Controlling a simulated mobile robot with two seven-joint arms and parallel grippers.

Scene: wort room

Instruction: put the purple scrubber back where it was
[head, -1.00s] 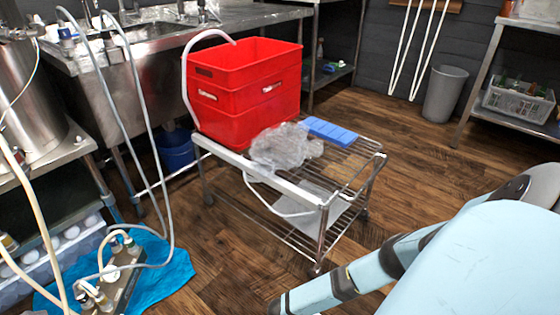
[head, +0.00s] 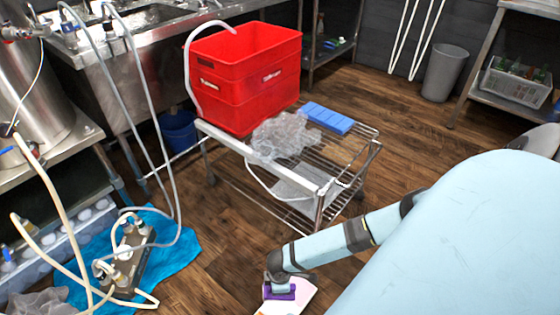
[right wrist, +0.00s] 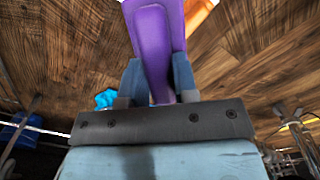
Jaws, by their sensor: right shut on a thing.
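The purple scrubber (head: 284,293) shows at the bottom of the head view, partly hidden by my right gripper (head: 279,289). In the right wrist view the purple scrubber (right wrist: 152,42) stands out from between the two fingers of my right gripper (right wrist: 158,75), which is shut on it. It is held above the wooden floor. A white, pink and orange item (head: 301,292) lies right beside or behind the scrubber in the head view; I cannot tell if they touch. My left gripper is not in view.
A wire-shelf cart (head: 345,150) holds stacked red crates (head: 245,85), a clear plastic bag (head: 284,135) and a blue block (head: 327,118). A blue sheet (head: 178,240) with hoses and a pump (head: 130,250) lies at left. The floor (head: 220,235) between is clear.

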